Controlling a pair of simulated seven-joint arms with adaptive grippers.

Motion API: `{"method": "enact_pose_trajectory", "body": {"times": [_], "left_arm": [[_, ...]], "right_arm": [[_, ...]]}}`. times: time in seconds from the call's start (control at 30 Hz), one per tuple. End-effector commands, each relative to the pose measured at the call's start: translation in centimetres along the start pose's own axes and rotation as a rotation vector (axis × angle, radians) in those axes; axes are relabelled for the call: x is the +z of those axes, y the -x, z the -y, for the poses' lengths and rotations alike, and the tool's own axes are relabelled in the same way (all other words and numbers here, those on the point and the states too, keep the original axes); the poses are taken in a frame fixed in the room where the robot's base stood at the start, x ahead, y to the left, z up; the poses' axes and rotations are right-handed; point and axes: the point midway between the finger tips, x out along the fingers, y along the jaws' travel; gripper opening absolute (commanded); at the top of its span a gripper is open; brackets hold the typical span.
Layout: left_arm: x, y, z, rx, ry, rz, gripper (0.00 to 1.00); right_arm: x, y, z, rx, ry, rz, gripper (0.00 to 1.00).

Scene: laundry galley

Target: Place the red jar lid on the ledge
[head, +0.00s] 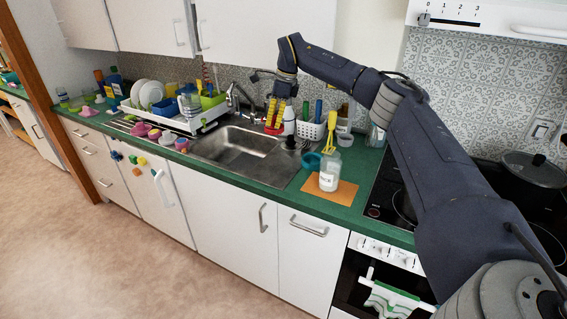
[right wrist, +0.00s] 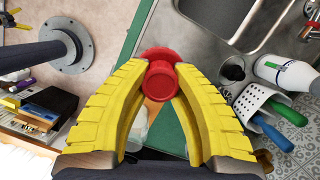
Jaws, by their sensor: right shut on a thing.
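My right gripper (head: 274,118) has yellow fingers and hangs above the back of the counter by the sink's right end. In the right wrist view the right gripper (right wrist: 163,72) is shut on the red jar lid (right wrist: 160,83), which has a round knob-like part between the fingertips. In the head view a bit of red, likely the lid (head: 273,130), shows below the fingers. I cannot tell whether it touches anything. A clear jar with a white label (head: 329,173) stands upright on an orange mat (head: 343,194). I cannot single out the ledge. My left gripper is not in view.
Close to the gripper stand a white bottle (head: 289,121) and a white basket (head: 311,129) with blue and green handles. The faucet (head: 236,95) and steel sink (head: 240,150) lie to the left. A dish rack (head: 175,122) stands further left. The stove is on the right.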

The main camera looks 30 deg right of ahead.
Motion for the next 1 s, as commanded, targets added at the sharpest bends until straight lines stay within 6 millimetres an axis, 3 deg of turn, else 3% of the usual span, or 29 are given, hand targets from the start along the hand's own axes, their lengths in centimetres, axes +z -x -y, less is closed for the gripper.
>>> {"method": "enact_pose_trajectory", "body": {"times": [0.13, 0.27, 0.7, 1.0], "left_arm": [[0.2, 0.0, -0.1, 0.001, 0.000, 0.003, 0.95], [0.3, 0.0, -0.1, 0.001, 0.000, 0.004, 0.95], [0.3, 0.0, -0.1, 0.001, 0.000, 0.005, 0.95], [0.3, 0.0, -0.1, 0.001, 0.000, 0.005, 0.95]], "right_arm": [[-1.0, 0.5, 1.3, -0.025, -0.104, -0.003, 0.00], [-1.6, -0.5, 1.7, -0.033, -0.136, -0.004, 0.00], [-4.0, -9.8, 1.6, -0.033, -0.137, -0.005, 0.00], [-5.0, -13.8, 1.7, -0.034, -0.136, -0.003, 0.00]]}}
